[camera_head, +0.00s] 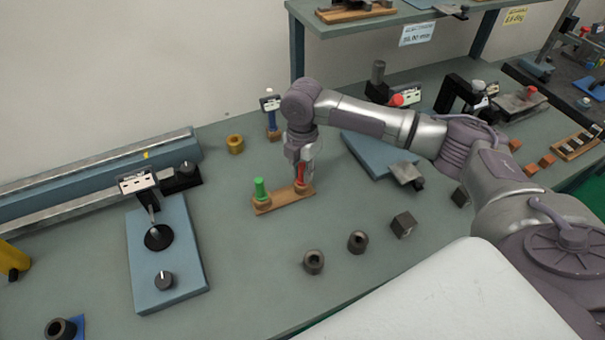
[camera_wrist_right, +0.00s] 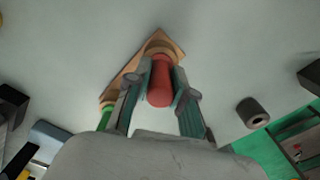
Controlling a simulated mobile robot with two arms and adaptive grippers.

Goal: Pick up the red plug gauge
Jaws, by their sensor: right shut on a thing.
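The red plug gauge (camera_head: 300,173) stands at the right end of a small wooden block (camera_head: 279,201) on the bench. In the right wrist view the red plug gauge (camera_wrist_right: 160,82) is between the two fingers. My right gripper (camera_head: 305,172) comes down from above and is shut on it; in the wrist view its fingers (camera_wrist_right: 160,95) press on both sides. The gauge's lower end is at the block, and I cannot tell whether it is lifted. A green plug gauge (camera_head: 260,188) stands at the block's left end. My left gripper is not in view.
A brass ring (camera_head: 235,144) and a blue gauge on a stand (camera_head: 272,120) are behind the block. Dark cylinders (camera_head: 313,262) and a dark cube (camera_head: 403,225) lie in front. A blue plate with a dial fixture (camera_head: 168,262) is at left. Bench between is clear.

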